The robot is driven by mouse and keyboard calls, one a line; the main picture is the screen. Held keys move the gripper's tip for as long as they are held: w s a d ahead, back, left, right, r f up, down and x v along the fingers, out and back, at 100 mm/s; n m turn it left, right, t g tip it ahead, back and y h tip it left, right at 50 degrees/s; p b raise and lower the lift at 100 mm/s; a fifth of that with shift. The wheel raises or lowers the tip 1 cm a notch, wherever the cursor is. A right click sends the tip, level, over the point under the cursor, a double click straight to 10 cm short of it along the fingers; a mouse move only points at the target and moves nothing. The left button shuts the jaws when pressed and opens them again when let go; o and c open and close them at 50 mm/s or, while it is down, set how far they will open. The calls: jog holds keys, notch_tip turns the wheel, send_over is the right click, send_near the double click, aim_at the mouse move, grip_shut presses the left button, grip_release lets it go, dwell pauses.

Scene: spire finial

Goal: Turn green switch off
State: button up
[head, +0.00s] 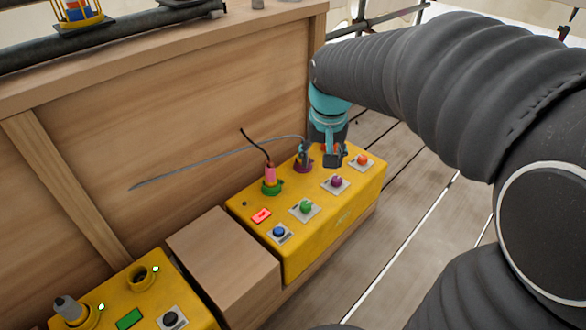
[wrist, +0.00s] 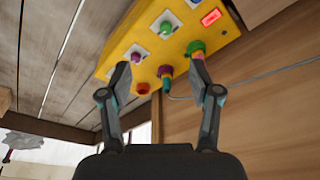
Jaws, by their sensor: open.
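The green switch (head: 306,208) is a round green knob on a pale square plate on top of the yellow box (head: 318,252). In the wrist view the green switch (wrist: 166,26) shows near the top, beyond my fingertips. My gripper (head: 336,157) hangs over the far end of the box, by the orange switch (head: 361,160) and apart from the green switch. Whether the green switch is on or off, I cannot tell.
On the same box are a blue switch (head: 280,232), a purple switch (head: 337,181) and a lit red panel (head: 261,216). A pink plug (head: 270,173) with a dark cable stands in the green socket (head: 272,188). A second yellow box (head: 110,290) sits at lower left.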

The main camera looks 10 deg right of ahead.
aim_at(305, 204)
jog(key=w+f+m+g+b, duration=0.1)
jog(key=w+f+g+b, duration=0.2)
jog(key=w+f, duration=1.1)
jog(key=f+b, duration=0.1)
jog(key=f, duration=0.4)
jog(key=f+b, duration=0.1)
jog(key=f, duration=0.4)
jog(key=s+f, duration=0.1)
jog(key=f, duration=0.4)
jog(key=shift+f+b, duration=0.1)
jog(key=shift+b, duration=0.3)
jog(key=c, duration=1.1)
